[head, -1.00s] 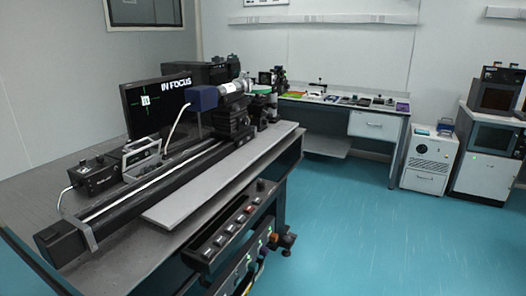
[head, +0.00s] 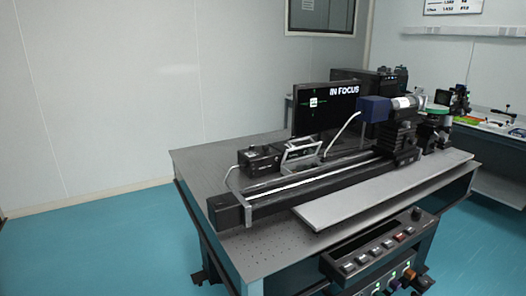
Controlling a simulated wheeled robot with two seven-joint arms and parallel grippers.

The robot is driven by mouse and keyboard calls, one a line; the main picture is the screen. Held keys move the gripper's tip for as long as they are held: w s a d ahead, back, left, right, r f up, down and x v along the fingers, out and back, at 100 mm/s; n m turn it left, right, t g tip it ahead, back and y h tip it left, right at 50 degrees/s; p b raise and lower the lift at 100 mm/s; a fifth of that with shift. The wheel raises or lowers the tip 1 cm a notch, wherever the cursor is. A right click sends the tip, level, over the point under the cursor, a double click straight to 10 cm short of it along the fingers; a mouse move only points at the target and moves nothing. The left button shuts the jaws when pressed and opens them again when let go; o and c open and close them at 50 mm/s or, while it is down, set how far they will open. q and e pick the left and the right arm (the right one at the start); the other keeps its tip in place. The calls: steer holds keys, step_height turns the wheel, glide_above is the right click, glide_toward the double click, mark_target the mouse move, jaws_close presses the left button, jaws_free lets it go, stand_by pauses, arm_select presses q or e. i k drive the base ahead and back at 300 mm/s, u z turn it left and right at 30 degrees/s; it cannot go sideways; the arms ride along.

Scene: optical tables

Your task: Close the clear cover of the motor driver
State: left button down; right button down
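A black box with a knob (head: 260,158) sits on the optical table (head: 215,160), behind the left part of a long black rail. Beside it on the right stands a small unit with a pale, see-through raised frame (head: 301,152), tilted up. This may be the motor driver with its clear cover standing open, but it is too small to be sure. Neither of my grippers is in view.
The long black rail (head: 235,212) and a grey shelf plate (head: 390,190) run along the table's front. A monitor reading "IN FOCUS" (head: 325,108) and a blue camera (head: 374,109) stand behind. Blue floor (head: 110,240) is clear on the left.

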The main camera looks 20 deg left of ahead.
mark_target(320, 143)
steer(key=u, duration=2.1)
steer(key=i, duration=3.2)
steer(key=z, duration=3.55)
steer(key=i, duration=0.4)
steer(key=u, duration=0.15)
steer(key=k, duration=0.4)
steer(key=z, duration=2.05)
steer(key=k, duration=0.3)
steer(key=z, duration=0.15)
